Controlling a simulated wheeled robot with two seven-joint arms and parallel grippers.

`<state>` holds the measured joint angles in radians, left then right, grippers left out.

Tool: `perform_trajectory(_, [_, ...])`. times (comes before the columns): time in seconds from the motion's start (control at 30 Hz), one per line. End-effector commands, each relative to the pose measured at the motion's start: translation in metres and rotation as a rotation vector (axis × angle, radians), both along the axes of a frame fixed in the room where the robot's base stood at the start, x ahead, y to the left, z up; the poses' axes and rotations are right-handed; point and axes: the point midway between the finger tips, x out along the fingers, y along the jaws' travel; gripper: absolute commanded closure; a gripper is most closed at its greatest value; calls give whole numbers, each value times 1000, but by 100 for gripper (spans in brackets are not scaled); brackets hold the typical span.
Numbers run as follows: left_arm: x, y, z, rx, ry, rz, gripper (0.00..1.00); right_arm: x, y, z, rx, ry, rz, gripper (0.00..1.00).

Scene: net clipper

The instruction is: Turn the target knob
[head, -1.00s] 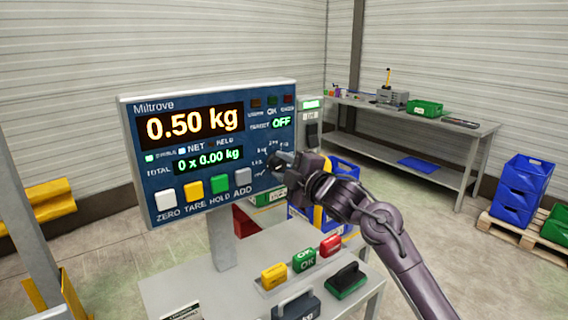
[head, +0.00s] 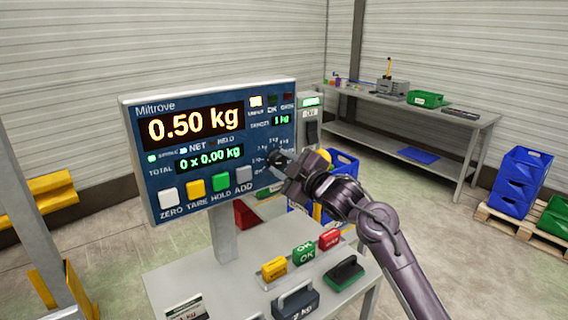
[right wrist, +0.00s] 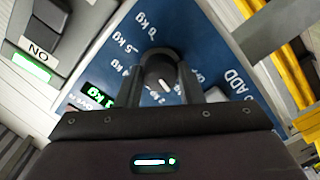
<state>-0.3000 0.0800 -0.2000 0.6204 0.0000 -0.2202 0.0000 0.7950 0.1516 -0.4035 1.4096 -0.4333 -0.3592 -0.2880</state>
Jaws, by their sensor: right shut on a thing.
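The target knob (right wrist: 161,74) is a dark round knob with a white pointer line, on the blue scale panel (head: 150,120). My right gripper (right wrist: 160,78) is shut on it, one finger on each side, in the right wrist view. In the head view my right gripper (head: 280,162) is at the panel's lower right and mostly covers the knob. Weight labels ring the knob. The panel's target window (head: 282,120) reads 1 kg, and the main display (head: 195,124) reads 0.50 kg. A yellowish-white lamp (head: 256,101) is lit at the top. My left gripper is not in view.
Below the panel, a grey table (head: 215,280) holds yellow (head: 274,269), green (head: 304,254) and red (head: 329,239) blocks, a dark weight (head: 296,300) and a green-and-black stamp-like item (head: 345,272). A workbench (head: 450,125) and blue crates (head: 522,184) stand at the back right.

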Motion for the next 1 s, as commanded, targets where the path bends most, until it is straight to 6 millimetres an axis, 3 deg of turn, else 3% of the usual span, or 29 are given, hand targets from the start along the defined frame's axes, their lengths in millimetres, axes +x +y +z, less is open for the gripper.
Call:
perform_trajectory(0.2, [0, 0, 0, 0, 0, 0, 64, 0, -1, 5, 6, -8, -2, 89])
perform_trajectory(0.23, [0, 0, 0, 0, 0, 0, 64, 0, -1, 5, 6, -8, -2, 65])
perform_trajectory(0.4, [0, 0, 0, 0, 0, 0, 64, 0, 0, 4, 4, -7, 0, 44])
perform_trajectory(0.73, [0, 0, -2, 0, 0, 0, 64, -3, -3, 1, 1, -3, 0, 44])
perform_trajectory(1.0, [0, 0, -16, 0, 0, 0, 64, -34, -25, -2, 0, -5, -1, 44])
